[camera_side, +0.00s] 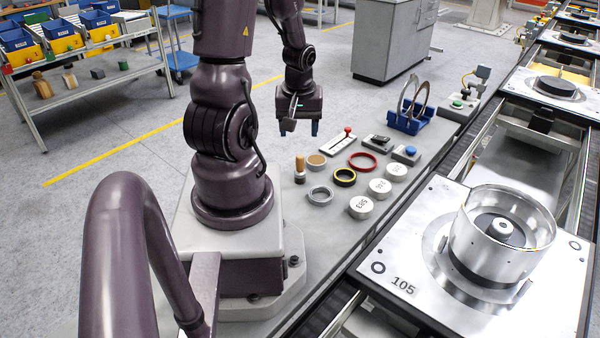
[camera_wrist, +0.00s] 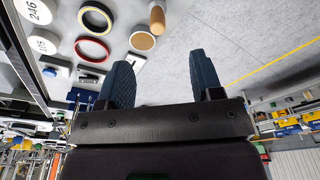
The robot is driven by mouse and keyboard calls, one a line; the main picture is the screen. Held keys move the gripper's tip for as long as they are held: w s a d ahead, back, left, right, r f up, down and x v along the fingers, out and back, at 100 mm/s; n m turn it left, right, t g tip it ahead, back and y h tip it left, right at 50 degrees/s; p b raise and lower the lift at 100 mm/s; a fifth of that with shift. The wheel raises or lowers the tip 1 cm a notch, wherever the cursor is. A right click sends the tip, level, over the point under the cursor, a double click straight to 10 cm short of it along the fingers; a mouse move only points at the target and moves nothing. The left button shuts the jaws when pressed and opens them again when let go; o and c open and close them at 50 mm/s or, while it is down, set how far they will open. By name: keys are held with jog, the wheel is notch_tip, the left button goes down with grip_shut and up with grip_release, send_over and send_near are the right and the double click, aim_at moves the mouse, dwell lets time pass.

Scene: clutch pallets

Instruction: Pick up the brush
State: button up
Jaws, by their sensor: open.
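The brush (camera_side: 299,166) stands upright on the grey bench near my base, with a tan wooden handle and a dark lower end. In the wrist view its tan handle (camera_wrist: 157,18) is at the top edge, partly cut off, beyond the fingertips. My gripper (camera_side: 300,128) hangs pointing down above and behind the brush in the side view, clear of it. In the wrist view my gripper (camera_wrist: 158,74) has its two blue fingers wide apart with nothing between them.
Close to the brush are a tan disc (camera_side: 317,160), a grey ring (camera_side: 320,195) and a black-yellow ring (camera_side: 344,177). A red ring (camera_side: 362,162), numbered white discs (camera_side: 361,207) and a lever box (camera_side: 342,141) lie farther right. A conveyor pallet (camera_side: 440,270) borders the bench.

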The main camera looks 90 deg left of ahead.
aim_at(300, 167)
jog(key=f, duration=0.4)
jog(key=a+f, duration=0.1)
jog(key=f, duration=0.7)
jog(key=shift+w+a+f, duration=0.2)
jog(key=shift+a+f, duration=0.15)
jog(key=shift+f, duration=0.05)
jog(key=c, duration=1)
jog(key=shift+r, duration=0.1)
notch_tip(300, 167, up, 10)
jog(key=shift+f, duration=0.1)
